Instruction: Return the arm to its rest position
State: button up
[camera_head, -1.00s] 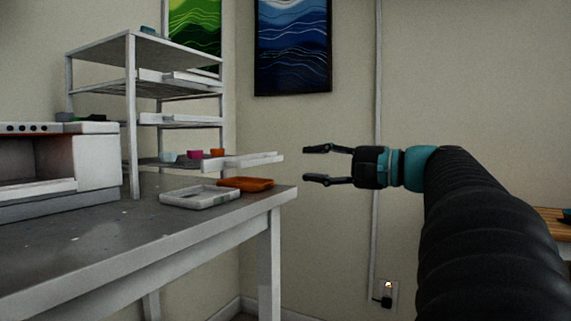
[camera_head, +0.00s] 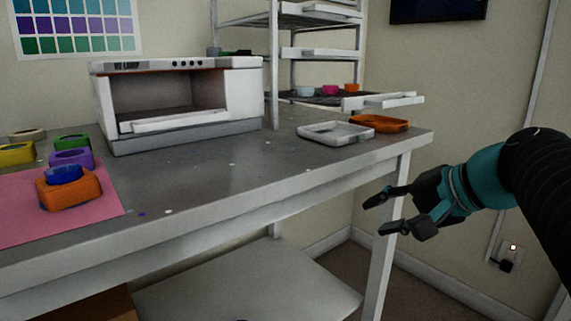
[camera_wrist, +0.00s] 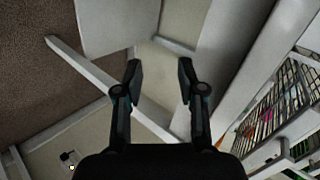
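My gripper (camera_head: 382,214) is open and empty. In the head view it hangs in the air in front of the right end of the grey table (camera_head: 230,180), beside its front right leg. My dark arm comes in from the right edge. In the wrist view the two fingers (camera_wrist: 159,75) stand apart with nothing between them. Behind them are the wall, the brown floor and pale table parts, seen tilted.
A white tray (camera_head: 312,133) and an orange tray (camera_head: 384,123) lie at the table's right end. A shelf rack (camera_head: 274,70) stands behind. An oven (camera_head: 180,103) and an orange holder with a blue cup (camera_head: 68,190) are further left. The wall outlet (camera_head: 511,252) is right.

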jog(key=s+a+f+n+g+h+p, duration=0.1)
jog(key=s+f+n+h+p, duration=0.3)
jog(key=s+f, duration=0.9)
jog(key=n+g+h, duration=0.1)
jog(key=n+h, duration=0.1)
jog(key=n, duration=0.2)
jog(key=shift+f+h, duration=0.3)
jog(key=shift+f, duration=0.1)
jog(key=shift+a, duration=0.1)
